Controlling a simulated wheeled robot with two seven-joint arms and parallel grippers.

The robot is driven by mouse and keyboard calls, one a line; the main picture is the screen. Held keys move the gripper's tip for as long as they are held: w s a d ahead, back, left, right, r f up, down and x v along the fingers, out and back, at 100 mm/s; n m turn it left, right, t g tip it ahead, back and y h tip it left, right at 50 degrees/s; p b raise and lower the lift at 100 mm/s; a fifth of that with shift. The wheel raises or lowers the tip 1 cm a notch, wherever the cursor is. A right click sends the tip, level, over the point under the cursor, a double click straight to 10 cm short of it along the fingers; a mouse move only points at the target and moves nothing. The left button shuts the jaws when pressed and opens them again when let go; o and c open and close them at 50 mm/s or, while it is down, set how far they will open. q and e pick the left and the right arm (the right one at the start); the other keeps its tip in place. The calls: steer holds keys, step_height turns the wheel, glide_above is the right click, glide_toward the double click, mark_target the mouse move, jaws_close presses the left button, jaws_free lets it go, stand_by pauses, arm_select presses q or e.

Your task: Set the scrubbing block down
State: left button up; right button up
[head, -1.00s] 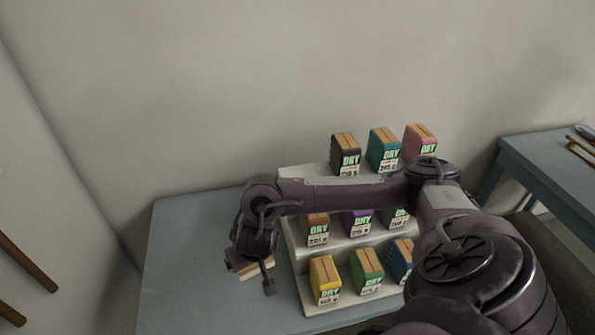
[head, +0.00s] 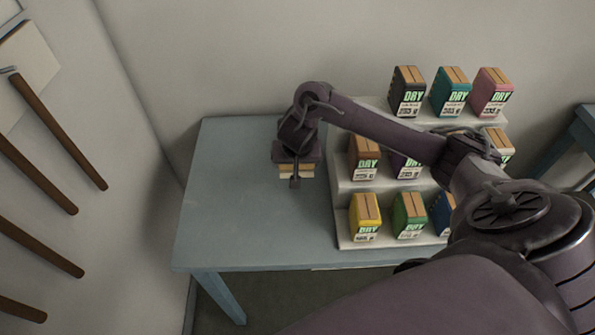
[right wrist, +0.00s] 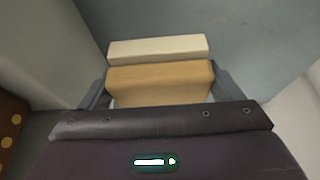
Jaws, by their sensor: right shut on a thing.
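The scrubbing block shows in the right wrist view as a tan wooden body (right wrist: 160,80) with a cream layer (right wrist: 158,48) along its far side. My right gripper (right wrist: 160,88) is shut on it, one finger at each side of the wooden body. In the head view the block (head: 297,171) shows below my right gripper (head: 296,180), over the blue-grey table (head: 235,220), left of the stepped stand. I cannot tell whether the block touches the table top. My left gripper is not in view.
A pale stepped stand (head: 345,205) holds several coloured boxes marked DRY, close to the right of my gripper. The table's left part is clear. Brown wooden rods (head: 60,130) show at the left wall. Another table (head: 583,135) stands at the right.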

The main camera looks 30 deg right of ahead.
steer(key=shift+f+b, duration=0.5)
steer(key=shift+f, duration=2.55)
steer(key=shift+f, duration=0.15)
steer(key=o, duration=0.9)
steer(key=shift+o, duration=0.2)
